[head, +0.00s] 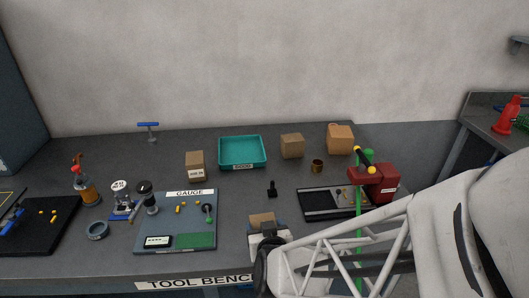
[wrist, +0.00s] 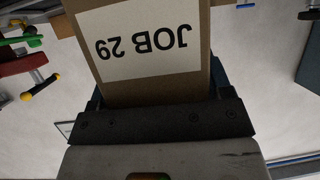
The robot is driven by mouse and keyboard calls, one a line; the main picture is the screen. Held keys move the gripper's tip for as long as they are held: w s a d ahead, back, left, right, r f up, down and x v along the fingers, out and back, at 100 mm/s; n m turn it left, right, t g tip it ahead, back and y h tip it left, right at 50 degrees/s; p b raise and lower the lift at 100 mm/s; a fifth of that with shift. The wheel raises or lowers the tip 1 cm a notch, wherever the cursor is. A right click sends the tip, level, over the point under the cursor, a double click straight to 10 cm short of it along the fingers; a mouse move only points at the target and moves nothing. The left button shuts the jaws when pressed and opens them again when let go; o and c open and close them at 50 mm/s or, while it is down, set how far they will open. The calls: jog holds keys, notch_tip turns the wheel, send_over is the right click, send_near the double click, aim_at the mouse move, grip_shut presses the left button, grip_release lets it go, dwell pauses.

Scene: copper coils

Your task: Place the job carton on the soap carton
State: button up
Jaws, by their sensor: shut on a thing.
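My gripper (head: 264,230) is shut on a brown job carton (head: 262,219) over the front middle of the bench. In the wrist view the job carton (wrist: 150,45) fills the space between the dark fingers, its white label reading "JOB 29" upside down. A carton with a small white label (head: 195,163) stands on the bench left of the teal tray. Two other brown cartons stand at the back, one right of the tray (head: 292,146) and one farther right (head: 340,138). I cannot read which of these is the soap carton. The underside of the held carton is hidden.
The teal tray (head: 242,152) sits at the back middle. A gauge board (head: 175,222) lies left of my gripper. A small black item (head: 272,189), a brass cup (head: 317,166), a black tray (head: 322,203) and a red machine (head: 375,184) stand behind and right.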

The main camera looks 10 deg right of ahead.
jog(key=w+d+r+m+h, duration=0.1)
jog(key=w+d+r, duration=0.1)
jog(key=w+d, duration=0.35)
jog(key=w+d+r+m+h, duration=0.1)
jog(key=w+d+r, duration=0.15)
jog(key=w, duration=0.65)
jog(key=w+d+r+m+h, duration=0.1)
jog(key=w+d, duration=0.3)
jog(key=w, duration=0.3)
jog(key=w+d+r+m+h, duration=0.1)
jog(key=w+d+r, duration=0.1)
jog(key=w+d, duration=0.5)
jog(key=w+d+r+m+h, duration=0.1)
jog(key=w+d, duration=0.6)
jog(key=d, duration=0.9)
jog(key=shift+w+r+g+h, duration=0.25)
jog(key=shift+r+g+h, duration=0.15)
jog(key=shift+h, duration=0.3)
jog(key=w+d, duration=0.2)
jog(key=w, duration=0.5)
jog(key=w+d+f, duration=0.1)
jog(key=w+d, duration=0.1)
jog(key=w, duration=0.6)
jog(key=shift+w+d+f, duration=0.2)
jog(key=shift+f, duration=0.05)
jog(key=shift+f, duration=0.15)
jog(key=shift+f, duration=1.6)
